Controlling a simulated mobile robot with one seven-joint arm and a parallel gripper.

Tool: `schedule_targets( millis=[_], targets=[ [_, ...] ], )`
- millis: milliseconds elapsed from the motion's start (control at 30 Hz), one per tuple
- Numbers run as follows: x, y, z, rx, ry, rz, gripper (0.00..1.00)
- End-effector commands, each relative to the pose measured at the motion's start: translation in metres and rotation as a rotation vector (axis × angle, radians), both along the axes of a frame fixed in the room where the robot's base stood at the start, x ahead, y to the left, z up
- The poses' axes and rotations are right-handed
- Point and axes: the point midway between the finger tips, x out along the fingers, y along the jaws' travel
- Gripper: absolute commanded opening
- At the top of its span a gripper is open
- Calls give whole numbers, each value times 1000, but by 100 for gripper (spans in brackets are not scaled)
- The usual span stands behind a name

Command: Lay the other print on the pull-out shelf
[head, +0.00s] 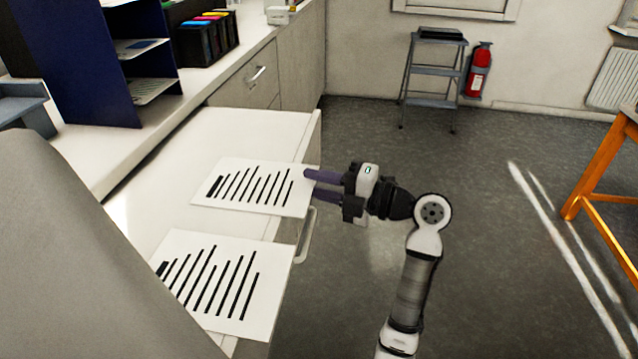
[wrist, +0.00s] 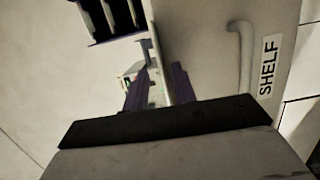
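The pull-out shelf (head: 262,128) is drawn out from the counter, with a handle on its front. It also shows in the wrist view with a handle and a SHELF label (wrist: 268,65). One striped print (head: 257,187) lies on its middle, its right edge near the shelf's front edge. A second striped print (head: 226,280) lies nearer to me, apart from the first. My gripper (head: 312,185) is at the right edge of the farther print, its purple fingers spread apart. In the wrist view, the fingers (wrist: 157,90) stand apart with a thin pale edge between them; contact is unclear.
A dark blue rack (head: 85,60) and several ink cartridges (head: 208,38) stand on the counter. A step stool (head: 433,75) and a fire extinguisher (head: 479,70) are by the far wall. An orange-legged table (head: 600,170) stands at right. The floor between is clear.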

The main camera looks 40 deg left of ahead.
Motion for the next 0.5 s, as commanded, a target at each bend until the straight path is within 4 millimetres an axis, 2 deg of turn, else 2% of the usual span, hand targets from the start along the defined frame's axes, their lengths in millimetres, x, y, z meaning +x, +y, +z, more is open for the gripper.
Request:
schedule_targets(
  millis=[133, 233, 367, 500],
  targets=[
    [1, -3, -1, 0, 0, -1, 27],
    [5, -12, -2, 0, 0, -3, 27],
    [14, -35, -2, 1, -2, -6, 27],
    [25, -67, -2, 1, -2, -6, 27]
  ],
)
